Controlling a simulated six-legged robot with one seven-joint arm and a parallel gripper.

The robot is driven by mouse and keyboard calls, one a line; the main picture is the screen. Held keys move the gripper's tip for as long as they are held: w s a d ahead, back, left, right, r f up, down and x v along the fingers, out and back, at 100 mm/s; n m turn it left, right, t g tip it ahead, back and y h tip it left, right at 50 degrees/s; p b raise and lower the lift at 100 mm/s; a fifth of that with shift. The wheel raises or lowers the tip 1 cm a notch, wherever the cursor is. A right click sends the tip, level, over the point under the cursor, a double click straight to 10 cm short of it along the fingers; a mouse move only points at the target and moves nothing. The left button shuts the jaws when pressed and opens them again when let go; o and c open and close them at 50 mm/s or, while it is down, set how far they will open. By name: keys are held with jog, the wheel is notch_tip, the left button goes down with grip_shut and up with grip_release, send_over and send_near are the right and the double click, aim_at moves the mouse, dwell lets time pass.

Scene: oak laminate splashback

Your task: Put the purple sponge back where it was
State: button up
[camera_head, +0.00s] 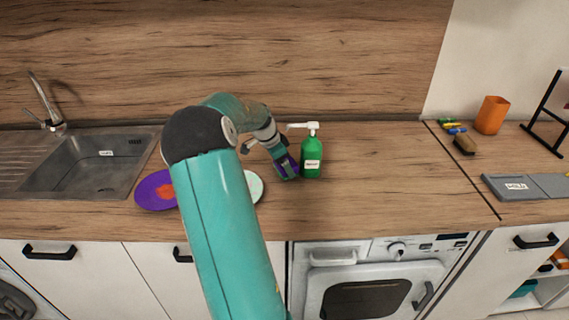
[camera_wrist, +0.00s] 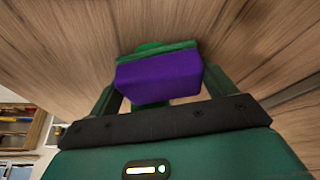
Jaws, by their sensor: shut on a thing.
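The purple sponge (camera_wrist: 158,77) has a green layer on one side. My gripper (camera_head: 284,166) is shut on it, with one finger on each side of it in the wrist view. In the head view the sponge (camera_head: 289,166) is held just left of the green soap bottle (camera_head: 312,160), close to the countertop. I cannot tell whether the sponge touches the counter or the bottle. The bottle stands upright with a white pump.
A purple plate (camera_head: 150,192) with an orange-red patch lies left of my arm. A pale dish (camera_head: 256,187) is partly hidden behind my arm. The sink (camera_head: 95,165) is at the left. The counter (camera_head: 385,170) right of the bottle is clear.

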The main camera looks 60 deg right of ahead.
jog(key=shift+s+f, duration=0.15)
jog(key=shift+s, duration=0.1)
jog(key=shift+w+a+f, duration=0.1)
jog(key=shift+f, duration=0.2)
jog(key=o, duration=0.8)
jog(key=shift+c, duration=0.2)
jog(key=shift+r, duration=0.1)
jog(key=v, duration=1.2)
